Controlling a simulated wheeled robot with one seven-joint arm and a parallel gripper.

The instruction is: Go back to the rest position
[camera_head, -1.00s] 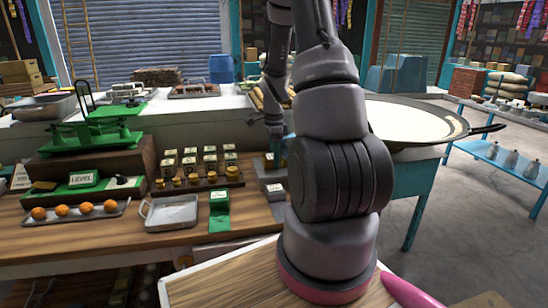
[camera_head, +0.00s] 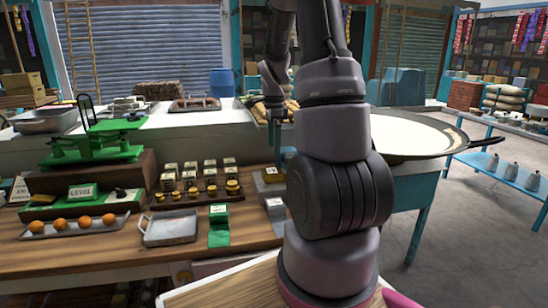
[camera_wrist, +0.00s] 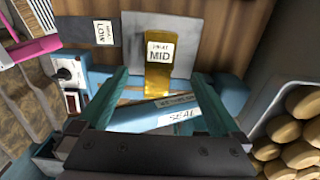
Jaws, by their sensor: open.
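My gripper (camera_wrist: 162,80) is open and empty in the wrist view, its two teal fingers apart. Between and beyond them is a brass block labelled HEAT MID (camera_wrist: 160,65) on a grey plate (camera_wrist: 186,35). A light blue bar with a SEAL label (camera_wrist: 165,116) crosses between the fingers, below the block. Whether the fingers touch anything is unclear. In the head view the gripper hangs down at the far right end of the wooden counter (camera_head: 100,258), partly hidden by my arm.
A wide pan of white milk (camera_head: 405,135) stands right of my arm. On the counter are a green balance scale (camera_head: 95,145), small brass weights (camera_head: 190,192), a metal tray (camera_head: 170,228) and a row of orange balls (camera_head: 84,221). Open floor (camera_head: 480,240) lies at right.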

